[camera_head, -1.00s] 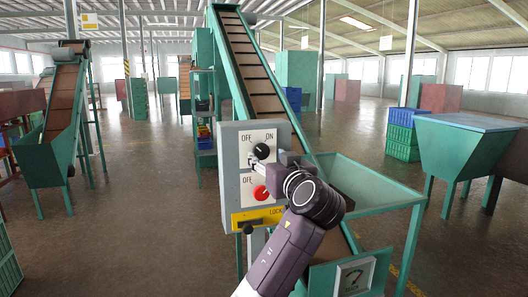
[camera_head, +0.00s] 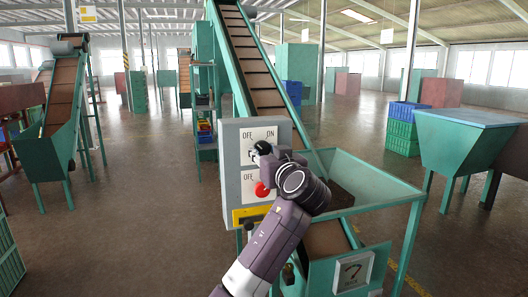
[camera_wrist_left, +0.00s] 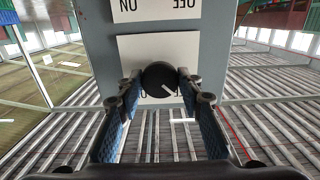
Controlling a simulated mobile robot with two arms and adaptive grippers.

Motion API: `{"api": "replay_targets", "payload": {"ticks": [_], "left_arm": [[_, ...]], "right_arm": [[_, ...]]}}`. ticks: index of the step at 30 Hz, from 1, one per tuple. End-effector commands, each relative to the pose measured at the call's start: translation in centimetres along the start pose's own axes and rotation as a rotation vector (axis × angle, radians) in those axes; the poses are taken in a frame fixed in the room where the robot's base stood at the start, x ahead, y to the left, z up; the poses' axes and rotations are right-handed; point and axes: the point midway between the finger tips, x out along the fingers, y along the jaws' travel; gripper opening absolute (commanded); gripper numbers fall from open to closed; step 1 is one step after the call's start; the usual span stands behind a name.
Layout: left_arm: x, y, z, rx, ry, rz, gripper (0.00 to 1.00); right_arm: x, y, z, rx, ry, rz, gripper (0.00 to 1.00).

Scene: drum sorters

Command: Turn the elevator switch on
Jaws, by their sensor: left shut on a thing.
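A grey control box (camera_head: 230,178) stands in front of the green elevator. Its upper white plate reads OFF and ON and carries a black knob (camera_head: 263,147). Its lower plate, with OFF legible, carries a red knob (camera_head: 261,189). My left gripper (camera_head: 258,156) is at the upper plate, shut on the black knob. The left wrist view is upside down; there the knob (camera_wrist_left: 160,78) sits between my two blue-padded fingertips (camera_wrist_left: 160,85). Its white mark points to the lower right, the OFF side. The wrist hides part of both plates. My right gripper is not in view.
The elevator belt (camera_head: 262,70) rises behind the box, with a green hopper (camera_head: 390,192) at its right. A dial plate (camera_head: 353,272) is at the lower right. Another conveyor (camera_head: 62,105) stands at left. Open floor (camera_head: 140,200) lies left of the box.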

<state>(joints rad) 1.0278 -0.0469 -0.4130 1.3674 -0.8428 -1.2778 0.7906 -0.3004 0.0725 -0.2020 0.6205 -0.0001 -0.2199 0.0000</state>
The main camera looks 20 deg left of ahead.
Motion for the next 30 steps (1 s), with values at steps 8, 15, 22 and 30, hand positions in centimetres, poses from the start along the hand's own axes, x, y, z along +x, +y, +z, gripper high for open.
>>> {"api": "replay_targets", "payload": {"ticks": [8,15,22,30], "left_arm": [[0.0,0.0,0.0,0.029,-0.001,-0.001,0.09],[0.0,0.0,-0.1,0.154,-0.001,0.0,0.09],[0.0,0.0,-0.1,0.356,-0.002,0.0,0.09],[0.0,0.0,-0.2,0.613,-0.001,0.001,0.09]], "right_arm": [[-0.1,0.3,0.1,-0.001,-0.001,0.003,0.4],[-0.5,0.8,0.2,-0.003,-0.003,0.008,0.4],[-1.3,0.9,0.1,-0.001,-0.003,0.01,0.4],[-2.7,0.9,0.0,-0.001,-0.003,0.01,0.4]]}}
